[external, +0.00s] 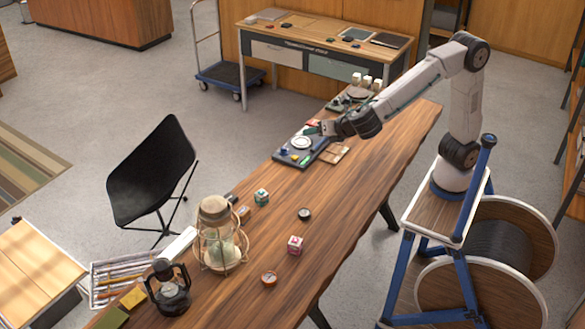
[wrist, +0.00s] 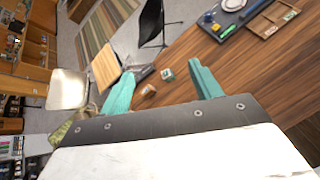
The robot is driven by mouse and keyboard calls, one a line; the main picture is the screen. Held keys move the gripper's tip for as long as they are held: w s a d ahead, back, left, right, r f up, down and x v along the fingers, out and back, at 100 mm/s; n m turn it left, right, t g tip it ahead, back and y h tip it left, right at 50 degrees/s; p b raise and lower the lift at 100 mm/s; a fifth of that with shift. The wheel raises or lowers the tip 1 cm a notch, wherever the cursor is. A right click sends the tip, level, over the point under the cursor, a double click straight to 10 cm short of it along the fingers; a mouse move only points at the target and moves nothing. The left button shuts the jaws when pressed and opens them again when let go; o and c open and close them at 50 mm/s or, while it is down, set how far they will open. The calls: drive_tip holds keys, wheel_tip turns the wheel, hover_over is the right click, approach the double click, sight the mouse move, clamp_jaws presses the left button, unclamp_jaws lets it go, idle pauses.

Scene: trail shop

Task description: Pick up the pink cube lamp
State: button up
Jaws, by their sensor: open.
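The pink cube lamp (external: 295,244) is a small pink cube with a pale mark on its face. It sits on the long wooden table (external: 340,215), towards its right edge in the external view. I cannot make it out in the wrist view. My gripper (external: 317,128) is above the far part of the table, near the dark tray, well away from the lamp. In the wrist view my gripper (wrist: 162,70) has its two teal fingers wide apart, with nothing held between them.
A teal-and-white cube (external: 261,197) and a brown cube (external: 243,212) stand near a glass lantern (external: 218,235). A dark kettle-like lantern (external: 169,288) stands at the near end.

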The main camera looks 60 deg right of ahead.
drive_tip(key=s+a+f+n+t+y, duration=0.15)
drive_tip(key=s+a+n, duration=0.35)
drive_tip(key=a, duration=0.5)
drive_tip(key=s+a+f+n+t+y, duration=0.1)
drive_tip(key=s+a+f+n+y, duration=0.2)
drive_tip(key=a, duration=0.7)
drive_tip(key=n, duration=0.1)
approach(291, 244)
drive_tip(key=shift+g, duration=0.25)
drive_tip(key=w+f, duration=0.3)
drive_tip(key=shift+d, duration=0.3)
drive_tip(key=shift+w+f, duration=0.25)
drive_tip(key=shift+f, duration=0.05)
drive_tip(key=x, duration=0.7)
drive_tip(key=shift+w+d+r, duration=0.2)
drive_tip(key=shift+w+d, duration=0.05)
drive_tip(key=shift+d, duration=0.05)
drive_tip(key=c, duration=1.1)
